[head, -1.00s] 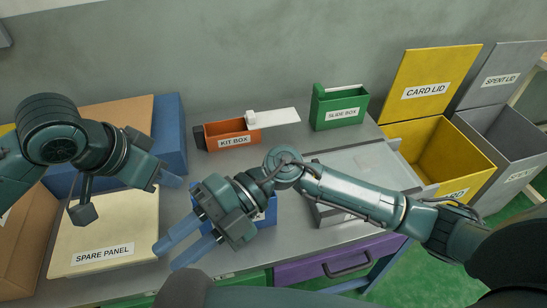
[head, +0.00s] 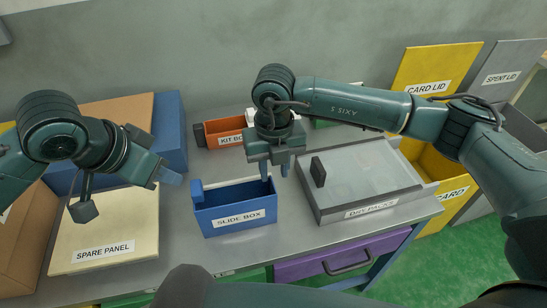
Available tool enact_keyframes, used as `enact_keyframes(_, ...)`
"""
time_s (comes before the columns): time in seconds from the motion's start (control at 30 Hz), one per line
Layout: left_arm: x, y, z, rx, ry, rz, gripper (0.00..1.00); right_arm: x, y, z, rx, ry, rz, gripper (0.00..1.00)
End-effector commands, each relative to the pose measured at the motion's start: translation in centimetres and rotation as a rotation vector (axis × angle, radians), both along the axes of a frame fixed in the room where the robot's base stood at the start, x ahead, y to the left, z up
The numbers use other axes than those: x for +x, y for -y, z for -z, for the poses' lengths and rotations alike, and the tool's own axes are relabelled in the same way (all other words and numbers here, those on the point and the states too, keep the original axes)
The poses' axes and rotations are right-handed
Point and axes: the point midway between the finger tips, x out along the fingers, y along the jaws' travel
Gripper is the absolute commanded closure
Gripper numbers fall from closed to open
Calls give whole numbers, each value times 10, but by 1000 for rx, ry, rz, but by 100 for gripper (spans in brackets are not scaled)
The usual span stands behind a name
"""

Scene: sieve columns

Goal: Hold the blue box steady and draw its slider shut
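The blue box (head: 213,223), labelled SLIDE BOX, stands upright near the front of the bench in the head view. Its top looks open, and a blue block (head: 197,190) stands at its left end. I cannot make out its slider. My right gripper (head: 275,170) points down at the box's right rear corner, its fingers apart with a gap between them. One finger overlaps the box's edge; I cannot tell whether it touches. My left gripper (head: 172,178) is left of the box, apart from it, and its finger opening is not clear.
Behind stands the orange kit box (head: 225,139), partly hidden by my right arm. A grey tray (head: 375,204) with a dark block (head: 318,171) lies right of the blue box. A spare panel (head: 110,225) and a large blue block (head: 170,135) are at left.

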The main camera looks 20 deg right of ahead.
Motion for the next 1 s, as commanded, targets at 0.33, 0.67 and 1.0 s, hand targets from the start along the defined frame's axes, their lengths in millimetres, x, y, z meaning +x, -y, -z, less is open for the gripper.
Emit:
enact_keyframes(0.33,0,0,0,0,0,0,64,-1,0,68,1,-4,-1,71)
enact_keyframes(0.67,0,0,0,0,0,0,64,-1,-1,97,4,-1,-3,71)
enact_keyframes(1.0,0,0,0,0,0,0,64,0,-1,98,4,-1,-3,76)
